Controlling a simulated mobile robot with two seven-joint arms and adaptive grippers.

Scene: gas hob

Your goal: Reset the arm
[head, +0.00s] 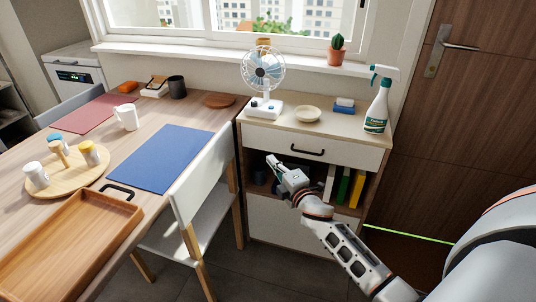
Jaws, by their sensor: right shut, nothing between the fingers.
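My right arm (345,245) reaches in from the lower right. Its gripper (271,160) is shut and empty, pointing up and to the left. It shows in front of the open shelf of a small cabinet (262,137), below the drawer handle (308,151). I cannot tell whether it touches the cabinet. My left gripper is not in view.
A white chair (203,170) stands left of my gripper by a wooden table (205,110), which holds a tray (70,245) and a blue mat (160,158). A fan (263,72) and spray bottle (378,105) stand on the cabinet. A door (465,130) is at right.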

